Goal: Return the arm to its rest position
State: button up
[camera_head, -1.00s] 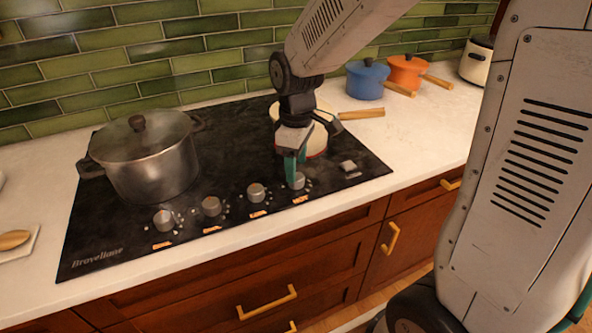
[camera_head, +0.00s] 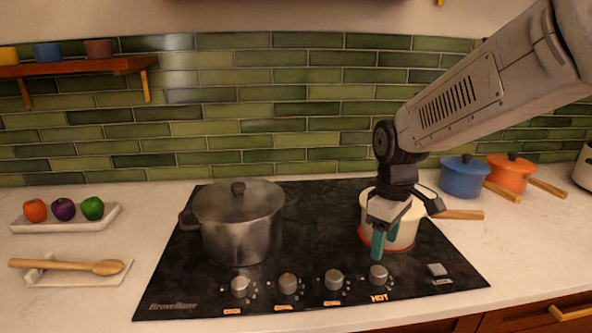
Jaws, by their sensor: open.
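My gripper (camera_head: 384,246) hangs from my arm over the right side of the black cooktop, fingers pointing down. Its teal fingertips are in front of a cream pan (camera_head: 405,228) with a red lower rim and a wooden handle, and hide part of it. The fingertips are just above the right-hand knob (camera_head: 378,275), which has a lit "HOT" label below it. I cannot tell whether they touch the knob. The jaws hold nothing that I can see.
A lidded steel pot (camera_head: 240,225) stands on the left of the cooktop (camera_head: 320,220). Blue (camera_head: 463,177) and orange (camera_head: 511,173) pots stand at the back right. A fruit tray (camera_head: 66,218) and a spoon on a rest (camera_head: 80,270) lie left. A shelf (camera_head: 75,67) hangs above.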

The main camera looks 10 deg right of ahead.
jog(key=s+d+r+m, duration=0.1)
jog(key=s+r+m, duration=0.2)
jog(key=s, duration=0.8)
jog(key=s+d+r+m+t, duration=0.1)
jog(key=s+m, duration=0.4)
jog(key=s, duration=0.5)
notch_tip(320, 180, up, 2)
jog(key=shift+s+d, duration=0.4)
jog(key=shift+d, duration=0.1)
